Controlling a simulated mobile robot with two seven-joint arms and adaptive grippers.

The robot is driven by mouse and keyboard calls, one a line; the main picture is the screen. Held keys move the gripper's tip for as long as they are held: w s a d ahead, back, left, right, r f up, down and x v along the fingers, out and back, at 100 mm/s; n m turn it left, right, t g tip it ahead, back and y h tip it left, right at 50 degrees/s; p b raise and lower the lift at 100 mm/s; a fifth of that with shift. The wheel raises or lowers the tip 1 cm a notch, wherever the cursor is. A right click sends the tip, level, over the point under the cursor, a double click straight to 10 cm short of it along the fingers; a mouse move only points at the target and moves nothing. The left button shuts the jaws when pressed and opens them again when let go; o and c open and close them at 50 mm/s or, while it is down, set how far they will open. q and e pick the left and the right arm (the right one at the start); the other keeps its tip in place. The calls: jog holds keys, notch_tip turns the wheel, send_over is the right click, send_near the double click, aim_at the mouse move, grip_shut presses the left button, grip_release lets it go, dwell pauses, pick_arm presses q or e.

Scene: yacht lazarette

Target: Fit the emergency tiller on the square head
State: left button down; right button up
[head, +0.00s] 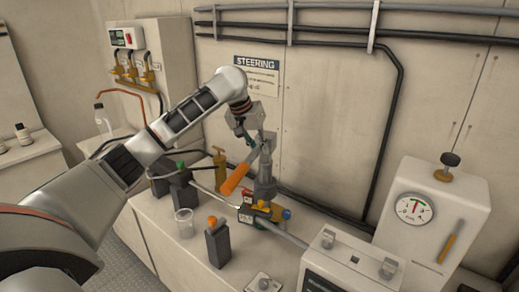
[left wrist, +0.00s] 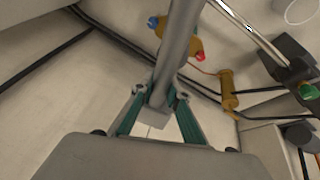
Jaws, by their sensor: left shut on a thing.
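The emergency tiller has an orange grip (head: 235,179) and a grey bar (left wrist: 178,45). My left gripper (head: 253,132) is shut on the tiller's bar, and in the left wrist view the green fingers (left wrist: 161,105) lie on both sides of it. The tiller slants, with its orange grip low and towards the front. A grey upright post (head: 265,184) stands just behind it on the bench. The tiller's far end is close to the post's top. The square head itself is hidden or too small to make out, so I cannot tell whether they touch. My right gripper is not seen.
A black-and-orange lever (head: 214,243), a clear cup (head: 184,222) and a brass pump (head: 220,166) stand nearby. A gauge box (head: 432,215) is at the right. Dark hoses run along the wall. A yellow fitting (left wrist: 180,38) with blue and red knobs lies near the post.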

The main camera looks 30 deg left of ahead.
pick_arm(q)
jog(key=shift+f, duration=2.05)
dwell(1.6)
jog(key=c, duration=1.9)
grip_release()
jog(key=v, duration=1.2)
jog(key=shift+s+f, duration=0.1)
